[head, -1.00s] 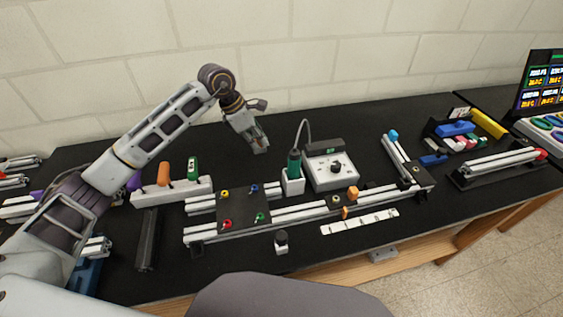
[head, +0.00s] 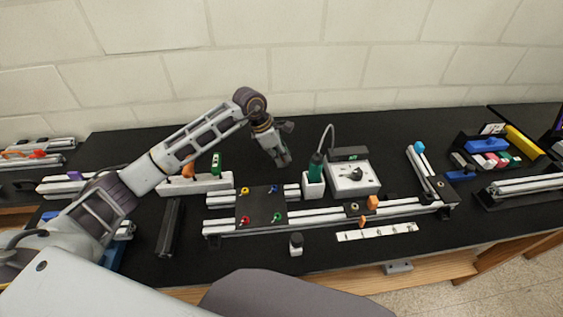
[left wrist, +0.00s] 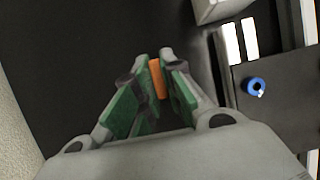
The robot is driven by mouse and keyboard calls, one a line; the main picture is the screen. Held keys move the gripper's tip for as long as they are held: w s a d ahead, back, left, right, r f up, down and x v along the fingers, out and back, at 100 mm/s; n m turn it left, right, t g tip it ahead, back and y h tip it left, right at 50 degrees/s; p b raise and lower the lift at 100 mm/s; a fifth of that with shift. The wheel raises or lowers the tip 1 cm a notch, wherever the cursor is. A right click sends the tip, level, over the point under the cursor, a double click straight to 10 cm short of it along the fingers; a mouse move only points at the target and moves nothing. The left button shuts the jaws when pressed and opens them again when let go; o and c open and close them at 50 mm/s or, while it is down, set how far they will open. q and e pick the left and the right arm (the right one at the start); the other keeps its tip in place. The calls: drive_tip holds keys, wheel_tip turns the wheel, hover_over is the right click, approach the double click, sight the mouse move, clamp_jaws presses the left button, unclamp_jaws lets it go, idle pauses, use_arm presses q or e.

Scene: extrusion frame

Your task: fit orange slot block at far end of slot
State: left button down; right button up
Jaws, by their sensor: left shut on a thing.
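My left gripper (head: 283,162) hangs over the black bench, behind the dark plate and left of the green-topped bottle. In the left wrist view its green-padded fingers (left wrist: 158,85) are shut on a small orange block (left wrist: 157,78); the fingers hide part of it. In the head view this block cannot be made out. The slotted rail (head: 320,219) runs along the front of the bench, under the dark plate (head: 258,206). An orange piece (head: 373,202) sits at the rail's right part, with another orange piece (head: 362,222) just in front. My right gripper is out of view.
The green-topped bottle in a white holder (head: 314,183) and a grey dial box (head: 352,177) stand right of my gripper. A white tool rack (head: 200,184) is to its left. A white strip (head: 378,232) lies in front. The bench behind is clear.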

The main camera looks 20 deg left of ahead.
use_arm(q)
drive_tip(key=shift+f, duration=1.5)
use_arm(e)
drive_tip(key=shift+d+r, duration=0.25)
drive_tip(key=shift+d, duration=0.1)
use_arm(q)
drive_tip(key=shift+f, duration=0.2)
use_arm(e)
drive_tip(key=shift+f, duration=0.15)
use_arm(q)
drive_tip(key=c, duration=1.5)
unclamp_jaws()
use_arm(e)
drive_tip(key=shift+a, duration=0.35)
use_arm(q)
drive_tip(key=shift+r, duration=0.15)
drive_tip(key=b+v, duration=0.1)
drive_tip(key=v, duration=1.1)
drive_tip(key=shift+b, duration=0.3)
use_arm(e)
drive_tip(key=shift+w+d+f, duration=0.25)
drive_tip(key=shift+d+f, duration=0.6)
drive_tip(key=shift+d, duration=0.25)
